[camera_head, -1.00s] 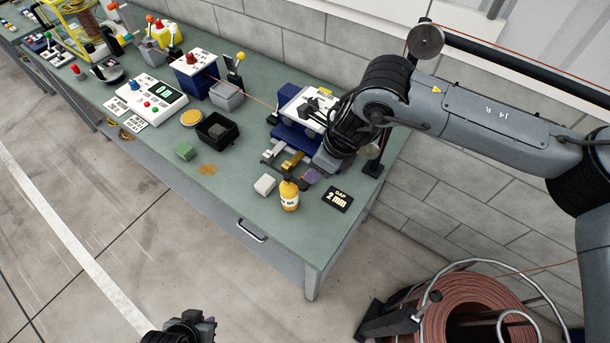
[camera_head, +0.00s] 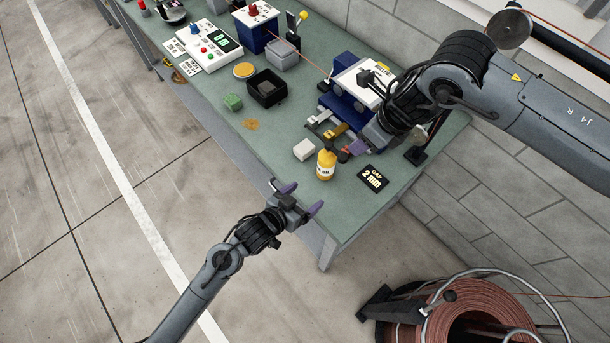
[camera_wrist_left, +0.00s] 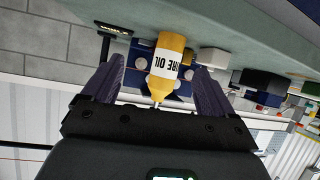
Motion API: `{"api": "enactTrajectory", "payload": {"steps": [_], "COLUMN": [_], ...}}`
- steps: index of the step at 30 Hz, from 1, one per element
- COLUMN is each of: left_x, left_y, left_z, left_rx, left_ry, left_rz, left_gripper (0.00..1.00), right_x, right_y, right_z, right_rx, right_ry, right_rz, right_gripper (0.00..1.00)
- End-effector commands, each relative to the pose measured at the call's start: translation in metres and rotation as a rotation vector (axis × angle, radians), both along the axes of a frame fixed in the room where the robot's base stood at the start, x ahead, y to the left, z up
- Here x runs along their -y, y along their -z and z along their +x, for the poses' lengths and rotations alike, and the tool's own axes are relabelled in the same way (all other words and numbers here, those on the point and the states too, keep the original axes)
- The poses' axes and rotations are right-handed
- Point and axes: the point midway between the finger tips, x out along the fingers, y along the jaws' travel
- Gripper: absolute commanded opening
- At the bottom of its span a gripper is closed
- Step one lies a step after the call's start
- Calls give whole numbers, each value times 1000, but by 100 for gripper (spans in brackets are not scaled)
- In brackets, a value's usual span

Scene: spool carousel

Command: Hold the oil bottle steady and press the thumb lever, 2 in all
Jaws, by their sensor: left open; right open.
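The yellow oil bottle (camera_head: 326,168) stands upright near the table's front edge. In the left wrist view the oil bottle (camera_wrist_left: 168,68) appears inverted, its label readable as "...RE OIL" and its spout toward me. My left gripper (camera_head: 301,198) is open and empty at the table edge, to the lower left of the bottle and apart from it. Its two fingers (camera_wrist_left: 157,88) frame the bottle in the wrist view. My right gripper (camera_head: 351,151) is open, just right of the bottle's dark top; whether it touches is unclear. I cannot make out the thumb lever.
A white block (camera_head: 304,149) sits left of the bottle and a black "GAP 2 mm" plate (camera_head: 372,178) to its right. The blue-and-white machine (camera_head: 350,84) stands behind. The front left tabletop is fairly clear.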

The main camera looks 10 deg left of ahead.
Motion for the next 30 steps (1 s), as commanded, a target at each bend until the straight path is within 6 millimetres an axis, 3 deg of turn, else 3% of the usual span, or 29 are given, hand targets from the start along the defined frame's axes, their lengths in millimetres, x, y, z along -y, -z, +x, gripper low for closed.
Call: {"api": "enactTrajectory", "payload": {"steps": [3, 6, 10, 30], "left_x": [1, 1, 2, 46], "left_y": [-22, -36, -42, -11], "left_z": [23, 34, 44, 114], "left_rx": [55, 83, 100, 103], "left_ry": [14, 16, 14, 13], "left_rz": [19, 22, 23, 23], "left_gripper": [86, 86, 86, 86], "right_x": [0, 0, 0, 0], "right_y": [0, 0, 0, 0], "right_z": [0, 0, 0, 0], "right_rx": [0, 0, 0, 0], "right_ry": [0, 0, 0, 0], "right_rz": [0, 0, 0, 0], "right_gripper": [43, 43, 43, 43]}}
